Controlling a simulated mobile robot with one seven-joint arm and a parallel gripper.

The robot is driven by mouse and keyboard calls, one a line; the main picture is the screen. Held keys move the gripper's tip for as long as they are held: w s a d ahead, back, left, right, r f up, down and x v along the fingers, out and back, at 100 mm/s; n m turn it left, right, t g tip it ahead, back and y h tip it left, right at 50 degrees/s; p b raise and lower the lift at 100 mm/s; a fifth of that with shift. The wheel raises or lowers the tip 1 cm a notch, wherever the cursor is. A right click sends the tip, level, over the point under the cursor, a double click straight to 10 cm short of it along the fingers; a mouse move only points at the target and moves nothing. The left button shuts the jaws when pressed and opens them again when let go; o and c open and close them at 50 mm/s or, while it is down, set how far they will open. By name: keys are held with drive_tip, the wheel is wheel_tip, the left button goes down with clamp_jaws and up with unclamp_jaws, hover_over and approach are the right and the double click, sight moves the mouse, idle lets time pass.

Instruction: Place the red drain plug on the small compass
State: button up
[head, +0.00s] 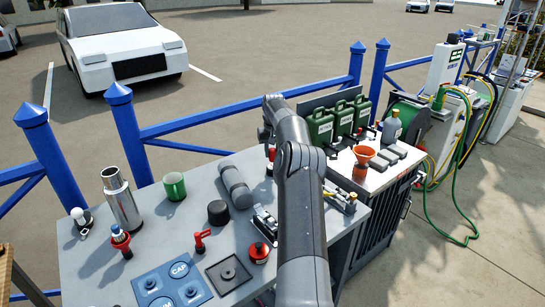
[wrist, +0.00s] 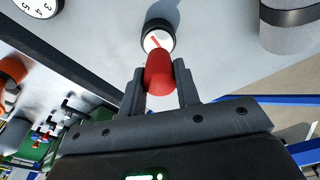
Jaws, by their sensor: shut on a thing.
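My gripper (wrist: 160,68) is shut on the red drain plug (wrist: 158,75), with one dark finger on each side of it. Just beyond the plug in the wrist view is the small compass (wrist: 154,42), a round white face with a red needle in a dark rim. The plug covers the near part of the compass. I cannot tell whether they touch. In the head view my arm hides most of this spot; a small red bit beside the arm (head: 271,153) may be the plug, and the compass is not clearly visible.
A grey roll with a dark band (wrist: 290,30) lies near the compass. A numbered dial (wrist: 40,5) is at the wrist view's upper left. A steel flask (head: 122,200) stands left.

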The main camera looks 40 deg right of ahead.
drive_tip(key=shift+f, duration=1.2)
drive_tip(key=shift+f, duration=0.15)
drive_tip(key=o, duration=0.9)
drive_tip(key=shift+o, duration=0.2)
